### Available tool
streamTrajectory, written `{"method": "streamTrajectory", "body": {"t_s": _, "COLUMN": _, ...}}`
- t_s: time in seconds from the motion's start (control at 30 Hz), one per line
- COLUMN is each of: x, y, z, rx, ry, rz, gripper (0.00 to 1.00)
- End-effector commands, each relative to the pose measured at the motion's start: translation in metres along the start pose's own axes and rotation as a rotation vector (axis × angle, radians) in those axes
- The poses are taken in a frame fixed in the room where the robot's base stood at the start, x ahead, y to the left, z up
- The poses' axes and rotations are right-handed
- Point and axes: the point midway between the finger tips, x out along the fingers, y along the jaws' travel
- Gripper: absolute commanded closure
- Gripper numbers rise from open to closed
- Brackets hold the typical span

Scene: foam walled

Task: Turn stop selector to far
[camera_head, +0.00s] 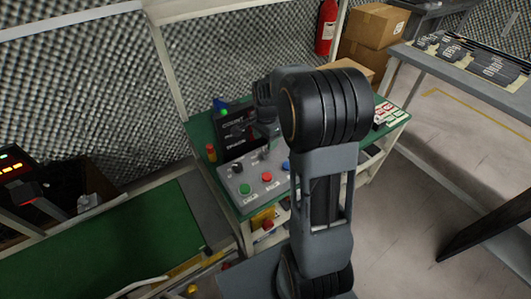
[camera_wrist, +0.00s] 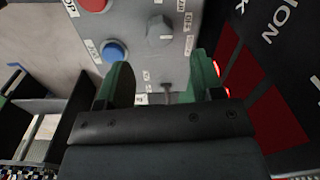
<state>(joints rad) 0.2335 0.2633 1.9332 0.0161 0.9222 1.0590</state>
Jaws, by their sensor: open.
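A grey control panel (camera_head: 254,180) lies on a green-topped bench. Its stop selector cannot be named for sure, as the labels are too small or turned to read. In the wrist view the panel (camera_wrist: 135,45) shows a grey faceted knob (camera_wrist: 160,32) and a small thin lever (camera_wrist: 168,92) below it. My gripper (camera_wrist: 160,78) is open, its two green-edged fingers apart over the panel. The lever shows between the fingers, and the faceted knob lies beyond the fingertips. Contact with either cannot be seen. In the head view my arm hides the panel's right part.
A dark display (camera_head: 238,132) stands upright behind the panel. A green button (camera_head: 244,188), a black knob (camera_head: 237,168) and a red button (camera_head: 267,177) are on the panel's left half.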

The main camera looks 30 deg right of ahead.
Motion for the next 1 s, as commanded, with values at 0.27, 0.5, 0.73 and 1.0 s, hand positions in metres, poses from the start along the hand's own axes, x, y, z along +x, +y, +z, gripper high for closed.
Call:
{"method": "streamTrajectory", "body": {"t_s": 0.27, "x": 0.046, "y": 0.001, "z": 0.0, "rx": -0.001, "ry": -0.001, "rz": 0.002, "gripper": 0.39}}
{"method": "streamTrajectory", "body": {"t_s": 0.5, "x": 0.062, "y": 0.0, "z": 0.0, "rx": -0.001, "ry": 0.0, "rz": 0.0, "gripper": 0.39}}
{"method": "streamTrajectory", "body": {"t_s": 0.73, "x": 0.064, "y": 0.0, "z": 0.0, "rx": -0.001, "ry": 0.001, "rz": -0.001, "gripper": 0.39}}
{"method": "streamTrajectory", "body": {"t_s": 1.0, "x": 0.064, "y": 0.0, "z": 0.0, "rx": -0.001, "ry": 0.0, "rz": -0.001, "gripper": 0.52}}
